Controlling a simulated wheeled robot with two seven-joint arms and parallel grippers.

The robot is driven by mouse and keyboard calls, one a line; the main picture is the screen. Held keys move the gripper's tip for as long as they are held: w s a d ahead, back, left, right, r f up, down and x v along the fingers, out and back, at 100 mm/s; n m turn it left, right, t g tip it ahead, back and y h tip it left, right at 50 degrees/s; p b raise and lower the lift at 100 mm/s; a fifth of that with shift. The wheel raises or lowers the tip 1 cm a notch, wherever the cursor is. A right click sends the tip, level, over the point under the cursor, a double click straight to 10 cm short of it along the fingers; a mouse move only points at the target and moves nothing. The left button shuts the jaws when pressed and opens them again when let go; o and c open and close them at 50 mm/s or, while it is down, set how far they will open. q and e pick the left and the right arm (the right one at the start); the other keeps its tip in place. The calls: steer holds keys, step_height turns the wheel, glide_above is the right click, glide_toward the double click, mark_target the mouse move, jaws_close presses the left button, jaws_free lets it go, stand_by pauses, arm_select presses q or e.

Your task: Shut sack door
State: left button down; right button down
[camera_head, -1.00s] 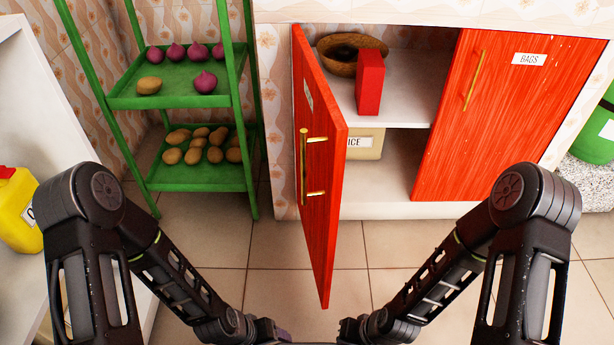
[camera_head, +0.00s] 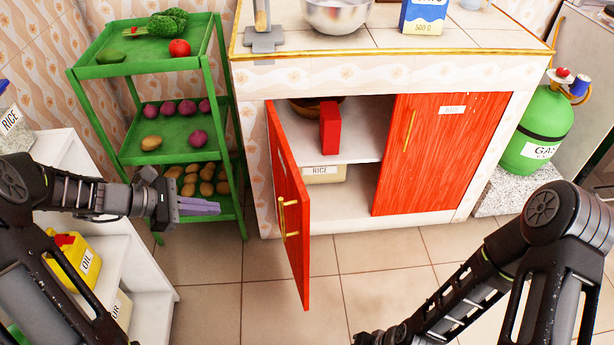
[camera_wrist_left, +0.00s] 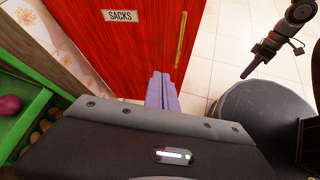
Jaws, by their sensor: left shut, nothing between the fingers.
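The red sack door (camera_head: 289,203) stands open at the left of the cabinet, swung out toward me, with a gold bar handle (camera_head: 284,219). In the left wrist view the door (camera_wrist_left: 150,45) shows its SACKS label (camera_wrist_left: 120,16) and its gold handle (camera_wrist_left: 181,40). My left gripper (camera_head: 218,207) is shut and empty, to the left of the door with a gap between them in the head view. Its purple fingers (camera_wrist_left: 162,95) point toward the door in the wrist view.
Inside the cabinet are a red box (camera_head: 330,128) and a RICE container (camera_head: 322,174). The BAGS door (camera_head: 436,155) is shut. A green rack (camera_head: 125,70) with vegetables stands behind my left gripper. A white shelf (camera_head: 140,265) is at left. Floor before the cabinet is clear.

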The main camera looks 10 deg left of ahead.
arm_select(q)
steer(key=d+r+n+h, duration=0.1)
steer(key=d+r+h, duration=0.2)
steer(key=r, duration=0.3)
steer(key=shift+s+d+h, duration=0.15)
steer(key=shift+d+h, duration=0.25)
steer(key=shift+d, duration=0.05)
steer(key=shift+d, duration=0.1)
steer(key=b, duration=0.2)
glide_toward(296, 190)
steer(key=x, duration=0.5)
steer(key=shift+d+f, duration=0.2)
steer(key=shift+w+d, duration=0.3)
steer(key=shift+d, duration=0.15)
steer(key=shift+d, duration=0.15)
